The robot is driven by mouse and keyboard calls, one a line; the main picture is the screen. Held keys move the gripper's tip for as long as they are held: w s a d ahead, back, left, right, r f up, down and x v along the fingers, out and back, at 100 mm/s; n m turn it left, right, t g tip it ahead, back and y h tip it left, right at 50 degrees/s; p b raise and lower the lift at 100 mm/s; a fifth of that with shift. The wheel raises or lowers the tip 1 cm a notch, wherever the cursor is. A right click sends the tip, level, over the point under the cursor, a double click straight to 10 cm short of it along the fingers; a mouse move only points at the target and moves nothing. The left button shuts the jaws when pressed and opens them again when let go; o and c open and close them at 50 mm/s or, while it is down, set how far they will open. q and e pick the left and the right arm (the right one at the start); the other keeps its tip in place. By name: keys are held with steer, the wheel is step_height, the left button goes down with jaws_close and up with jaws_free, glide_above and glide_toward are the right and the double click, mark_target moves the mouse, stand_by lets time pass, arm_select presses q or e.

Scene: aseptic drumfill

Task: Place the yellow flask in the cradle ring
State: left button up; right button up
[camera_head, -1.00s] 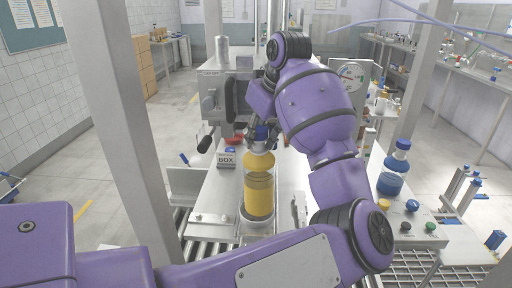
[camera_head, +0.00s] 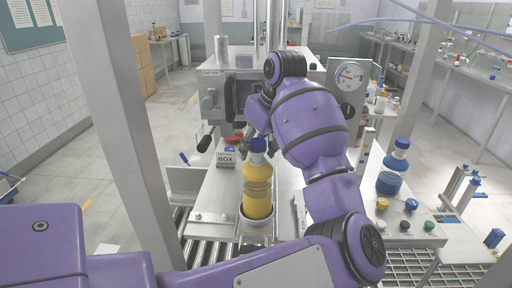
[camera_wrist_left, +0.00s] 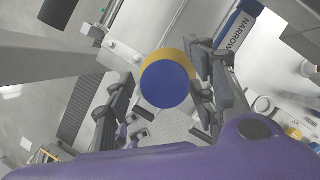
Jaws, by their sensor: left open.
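The yellow flask (camera_head: 257,192) with a blue cap (camera_head: 258,146) stands upright, its base inside the pale cradle ring (camera_head: 256,225) at the front of the bench. My left gripper (camera_head: 255,131) is open just above and behind the cap, and its fingers look clear of the flask. In the left wrist view, the blue cap (camera_wrist_left: 166,85) shows from above, between the spread fingers, with a yellow rim of the flask behind it. The flask's very bottom is hidden by the ring. My right gripper is not in view.
A grey machine (camera_head: 225,88) with a lever stands behind the flask. A blue-capped flask (camera_head: 391,175) and a button panel (camera_head: 405,228) are at right. My left forearm crosses the foreground.

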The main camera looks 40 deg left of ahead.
arm_select(q)
steer(key=v, duration=1.2)
